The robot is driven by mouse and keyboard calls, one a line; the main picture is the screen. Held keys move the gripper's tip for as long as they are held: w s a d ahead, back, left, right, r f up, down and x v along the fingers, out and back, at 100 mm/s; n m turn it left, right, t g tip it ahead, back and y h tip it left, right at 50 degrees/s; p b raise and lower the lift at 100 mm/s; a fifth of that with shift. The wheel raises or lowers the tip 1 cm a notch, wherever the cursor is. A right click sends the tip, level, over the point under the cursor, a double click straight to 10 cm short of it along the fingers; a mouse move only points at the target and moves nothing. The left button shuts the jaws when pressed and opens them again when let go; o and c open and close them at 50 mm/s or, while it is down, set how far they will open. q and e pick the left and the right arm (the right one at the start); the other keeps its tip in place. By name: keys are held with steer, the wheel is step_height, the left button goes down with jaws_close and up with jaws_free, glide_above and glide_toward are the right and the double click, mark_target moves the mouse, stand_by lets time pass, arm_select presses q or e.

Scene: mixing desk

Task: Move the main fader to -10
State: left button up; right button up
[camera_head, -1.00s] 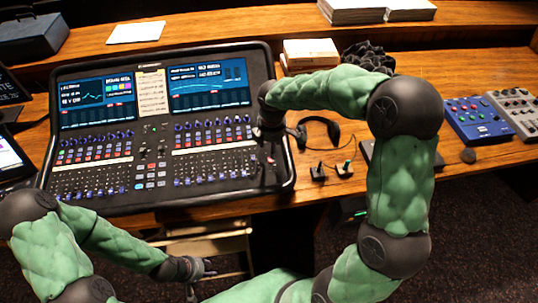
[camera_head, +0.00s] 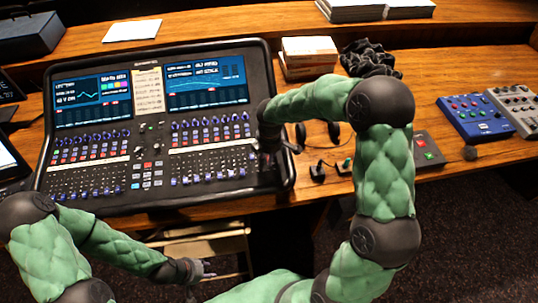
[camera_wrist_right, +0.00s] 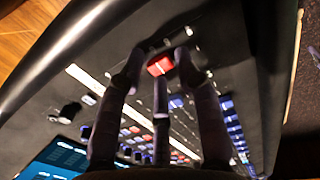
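The mixing desk (camera_head: 262,85) stands on the wooden table, with two screens at its back and rows of faders at its front. In the right wrist view, a red fader cap (camera_wrist_right: 160,66), apparently the main fader, shows near the desk's edge. My right gripper (camera_wrist_right: 159,60) is open, its fingertips on either side of the red cap; contact is unclear. In the head view, my right gripper (camera_head: 269,158) is at the desk's right side and hides this fader. Its scale marks are unreadable. My left gripper (camera_head: 207,269) is below the desk's front edge, empty; its opening is unclear.
Headphones (camera_head: 334,134) and small black items (camera_head: 318,172) lie right of the desk. A blue mixer (camera_head: 474,117) and a grey mixer (camera_head: 514,108) stand further right. Books (camera_head: 308,55) are behind. A folding chair (camera_head: 210,245) stands below the front edge.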

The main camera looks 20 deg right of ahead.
jaws_close()
steer(key=shift+w+d+r+p, duration=0.15)
steer(key=shift+w+r+p, duration=0.05)
steer(key=shift+w+p, duration=0.4)
steer(key=shift+w+f, duration=0.1)
steer(key=shift+w, duration=0.15)
steer(key=o, duration=0.6)
jaws_free()
steer(key=r, duration=0.4)
steer(key=s+r, duration=0.1)
steer(key=r, duration=0.7)
steer(key=shift+s, duration=0.15)
steer(key=shift+f, duration=0.1)
